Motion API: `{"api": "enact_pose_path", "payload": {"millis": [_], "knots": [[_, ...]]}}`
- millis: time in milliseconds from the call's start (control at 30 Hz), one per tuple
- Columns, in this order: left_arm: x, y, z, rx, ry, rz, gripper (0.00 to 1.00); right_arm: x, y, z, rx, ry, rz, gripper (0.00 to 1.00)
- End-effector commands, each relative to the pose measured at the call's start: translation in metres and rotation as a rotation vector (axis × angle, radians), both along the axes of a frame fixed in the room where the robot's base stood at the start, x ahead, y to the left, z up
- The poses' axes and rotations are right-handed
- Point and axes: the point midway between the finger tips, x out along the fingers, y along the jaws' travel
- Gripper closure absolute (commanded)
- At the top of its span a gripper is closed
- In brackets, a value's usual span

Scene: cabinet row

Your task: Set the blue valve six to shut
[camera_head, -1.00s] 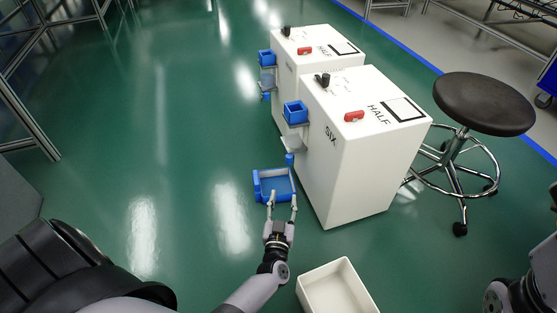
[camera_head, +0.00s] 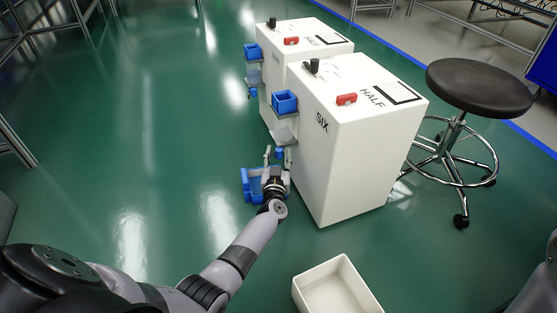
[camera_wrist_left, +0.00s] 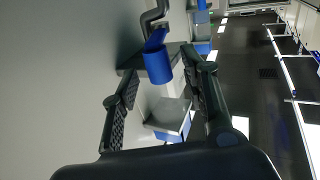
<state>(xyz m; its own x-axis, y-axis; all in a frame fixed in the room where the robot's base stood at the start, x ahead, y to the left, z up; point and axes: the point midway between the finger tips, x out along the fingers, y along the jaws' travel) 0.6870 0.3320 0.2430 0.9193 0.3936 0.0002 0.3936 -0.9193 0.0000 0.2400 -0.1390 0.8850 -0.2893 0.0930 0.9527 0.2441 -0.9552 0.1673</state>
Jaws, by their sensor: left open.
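The near white cabinet (camera_head: 350,150) carries the label SIX on its side. A small blue cylindrical piece (camera_head: 279,153), seemingly the blue valve, is low beside that side, under a grey ledge. In the left wrist view the blue cylinder (camera_wrist_left: 157,65) hangs below a dark bent pipe. My left gripper (camera_head: 277,154) is open, with its fingertips on either side of the blue piece. The wrist view also shows the open fingers (camera_wrist_left: 160,62) flanking it; I cannot tell whether they touch it. My right gripper is not in view.
A blue bin (camera_head: 285,102) is mounted on the cabinet's side; a blue tray (camera_head: 247,187) sits below. A red handle (camera_head: 346,99) and black knob (camera_head: 313,66) are on top. A similar cabinet (camera_head: 305,50) stands behind. A white box (camera_head: 336,287) and a stool (camera_head: 480,88) are nearby.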

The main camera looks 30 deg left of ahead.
Motion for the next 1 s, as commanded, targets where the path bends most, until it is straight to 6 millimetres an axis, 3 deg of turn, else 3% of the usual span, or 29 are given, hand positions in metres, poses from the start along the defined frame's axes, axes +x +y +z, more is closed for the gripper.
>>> {"api": "enact_pose_path", "payload": {"millis": [267, 867, 1000], "knots": [[0.0010, 0.0005, 0.0002, 0.000, 0.001, 0.000, 0.59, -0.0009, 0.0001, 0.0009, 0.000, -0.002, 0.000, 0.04], [0.0008, 0.0002, 0.0000, 0.000, 0.001, 0.000, 0.99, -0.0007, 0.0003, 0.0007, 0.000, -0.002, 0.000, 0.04], [0.0007, 0.0001, -0.0001, 0.000, 0.001, 0.000, 1.00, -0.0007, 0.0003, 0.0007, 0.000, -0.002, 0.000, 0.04]]}}
